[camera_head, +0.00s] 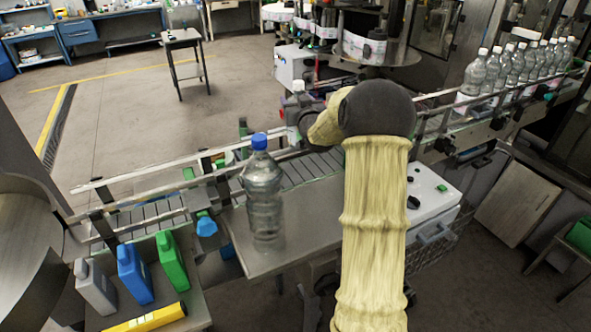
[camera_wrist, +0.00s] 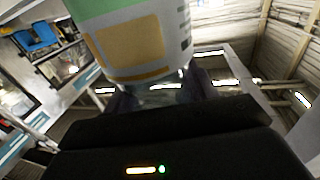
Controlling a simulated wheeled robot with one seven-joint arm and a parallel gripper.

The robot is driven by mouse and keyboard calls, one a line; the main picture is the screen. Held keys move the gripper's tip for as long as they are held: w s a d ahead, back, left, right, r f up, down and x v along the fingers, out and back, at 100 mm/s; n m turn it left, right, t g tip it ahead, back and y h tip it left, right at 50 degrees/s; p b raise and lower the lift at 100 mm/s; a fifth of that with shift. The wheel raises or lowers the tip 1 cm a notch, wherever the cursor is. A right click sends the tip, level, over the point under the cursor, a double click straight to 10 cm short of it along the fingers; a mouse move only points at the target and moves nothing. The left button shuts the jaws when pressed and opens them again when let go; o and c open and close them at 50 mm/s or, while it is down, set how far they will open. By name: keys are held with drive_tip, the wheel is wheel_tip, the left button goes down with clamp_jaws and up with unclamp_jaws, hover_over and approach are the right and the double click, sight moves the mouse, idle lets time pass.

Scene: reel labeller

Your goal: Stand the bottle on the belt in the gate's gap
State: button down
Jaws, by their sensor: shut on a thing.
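My gripper (camera_head: 306,109) is shut on a bottle (camera_head: 292,112) with a pale cap, beside the belt's far rail. In the wrist view the bottle (camera_wrist: 135,45) fills the upper middle, with a green and orange label, between the dark fingers (camera_wrist: 160,95). The bottle looks upright in the head view. My sleeved arm hides part of the belt to its right. The slatted belt (camera_head: 305,170) runs from lower left to upper right. I cannot tell whether the bottle's base touches the belt, nor clearly make out the gate's gap.
A clear bottle with a blue cap (camera_head: 263,190) stands on a metal plate (camera_head: 315,225) in front of the belt. Grey, blue and green jugs (camera_head: 133,273) stand at lower left. Several clear bottles (camera_head: 500,72) line the belt at upper right. Rails (camera_head: 140,180) edge the belt.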

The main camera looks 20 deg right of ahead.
sight(297, 131)
drive_tip(key=shift+s+r, duration=0.2)
wheel_tip(297, 131, down, 6)
drive_tip(key=shift+w+p, duration=0.15)
drive_tip(key=shift+p, duration=1.05)
wheel_tip(297, 131, down, 4)
drive_tip(key=shift+r+p, duration=0.25)
drive_tip(key=shift+p, duration=0.65)
drive_tip(key=shift+f, duration=0.4)
drive_tip(key=shift+c, duration=2.2)
unclamp_jaws()
